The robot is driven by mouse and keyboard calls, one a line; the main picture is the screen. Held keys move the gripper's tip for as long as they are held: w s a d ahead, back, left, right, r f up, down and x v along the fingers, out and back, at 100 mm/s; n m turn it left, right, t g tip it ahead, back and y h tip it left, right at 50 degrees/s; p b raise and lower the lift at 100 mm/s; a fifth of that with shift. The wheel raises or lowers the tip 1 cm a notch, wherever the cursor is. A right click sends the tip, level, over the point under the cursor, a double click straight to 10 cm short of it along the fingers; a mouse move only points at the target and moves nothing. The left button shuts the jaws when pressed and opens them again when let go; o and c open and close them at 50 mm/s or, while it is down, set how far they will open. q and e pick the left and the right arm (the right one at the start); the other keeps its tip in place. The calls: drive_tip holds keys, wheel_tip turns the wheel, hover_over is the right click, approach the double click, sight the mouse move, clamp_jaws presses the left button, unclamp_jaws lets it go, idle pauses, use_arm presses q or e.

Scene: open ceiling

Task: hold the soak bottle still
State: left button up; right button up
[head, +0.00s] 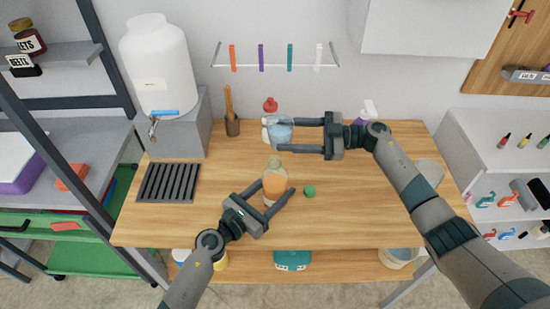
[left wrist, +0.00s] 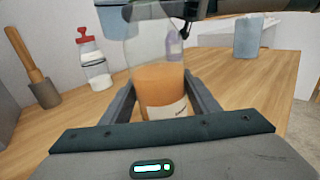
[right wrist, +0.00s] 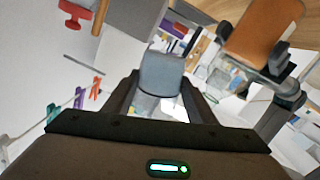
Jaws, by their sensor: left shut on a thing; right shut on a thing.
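The soak bottle (head: 273,189) is clear, filled with orange liquid, and stands upright on the wooden table (head: 360,200). My left gripper (head: 275,186) is shut around its body; the left wrist view shows the orange bottle (left wrist: 160,88) between the fingers, with a pale label too small to read. My right gripper (head: 287,134) is shut on a pale blue, see-through container (head: 280,132), behind the bottle and above the table. That container also shows in the right wrist view (right wrist: 161,75). I cannot tell exactly how far it is tilted.
A green cap (head: 309,191) lies right of the bottle. A red-topped bottle (left wrist: 95,60), a wooden-handled tool in a holder (head: 232,125) and a spray bottle (head: 367,112) stand at the back. A dark rack (head: 168,183) and white tank (head: 158,65) are at left. The front right is clear.

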sight(291, 136)
drive_tip(key=shift+s+a+r+n, duration=0.1)
drive_tip(key=shift+s+r+n, duration=0.45)
drive_tip(key=shift+n, duration=0.3)
drive_tip(key=shift+s+a+r+n, duration=0.1)
drive_tip(key=shift+s+r+n, duration=0.4)
drive_tip(key=shift+n, duration=0.35)
drive_tip(key=shift+s+n, duration=0.25)
drive_tip(key=shift+n, duration=0.05)
drive_tip(key=shift+s+r+n+t+h, duration=0.1)
drive_tip(key=shift+r+n+t+h, duration=0.1)
drive_tip(key=shift+r+n, duration=0.9)
drive_tip(key=shift+s+r+n+t+h, duration=0.15)
drive_tip(key=shift+r+n, duration=0.4)
drive_tip(key=shift+n, duration=0.95)
idle(0.5)
drive_tip(key=shift+r+n+t, duration=0.25)
drive_tip(key=shift+r+n, duration=0.1)
drive_tip(key=shift+n, duration=0.25)
idle(0.5)
drive_tip(key=shift+s+a+r+n, duration=0.15)
drive_tip(key=shift+s+r+n, duration=0.4)
drive_tip(key=shift+n, duration=0.45)
idle(0.8)
